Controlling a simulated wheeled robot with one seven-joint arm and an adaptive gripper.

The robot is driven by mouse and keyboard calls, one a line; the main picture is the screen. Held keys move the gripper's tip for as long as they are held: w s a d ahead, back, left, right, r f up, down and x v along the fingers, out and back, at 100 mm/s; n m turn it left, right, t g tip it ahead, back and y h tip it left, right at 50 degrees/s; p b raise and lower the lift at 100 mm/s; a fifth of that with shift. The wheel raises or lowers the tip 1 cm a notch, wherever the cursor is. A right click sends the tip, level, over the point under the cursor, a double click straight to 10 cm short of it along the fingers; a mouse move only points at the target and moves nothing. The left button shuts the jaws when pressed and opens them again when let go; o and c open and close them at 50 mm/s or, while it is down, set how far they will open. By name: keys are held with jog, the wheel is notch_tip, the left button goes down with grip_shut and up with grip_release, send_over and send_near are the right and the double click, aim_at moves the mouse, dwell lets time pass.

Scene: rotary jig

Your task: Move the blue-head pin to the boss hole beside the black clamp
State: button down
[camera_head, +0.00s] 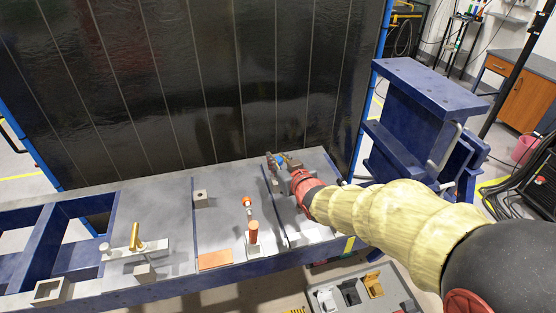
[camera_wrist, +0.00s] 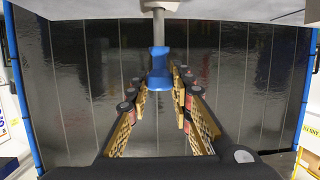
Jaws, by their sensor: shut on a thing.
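My gripper (camera_head: 281,161) is at the far right part of the bench plate and its fingers also show in the wrist view (camera_wrist: 160,88). It is shut on the blue-head pin (camera_wrist: 159,62), whose blue head sits between the fingertips; a small bit of blue shows in the head view (camera_head: 280,160). The pin's grey shaft runs from the head to a pale part at the top edge of the wrist view. Whether its tip is inside a hole there is not visible. I cannot make out a black clamp; my gripper and arm cover part of that area.
On the grey bench plate (camera_head: 165,205) stand a red-orange-headed pin (camera_head: 247,202), a copper-coloured upright handle (camera_head: 254,232), a gold-handled clamp (camera_head: 135,238) and a small holed block (camera_head: 201,198). A dark panel (camera_head: 200,80) rises behind. A blue steel frame (camera_head: 420,90) stands right.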

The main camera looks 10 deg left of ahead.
jog(key=shift+f+b, duration=1)
jog(key=shift+f, duration=0.25)
jog(key=c, duration=1.6)
grip_release()
jog(key=shift+o, duration=0.5)
jog(key=v, duration=1.2)
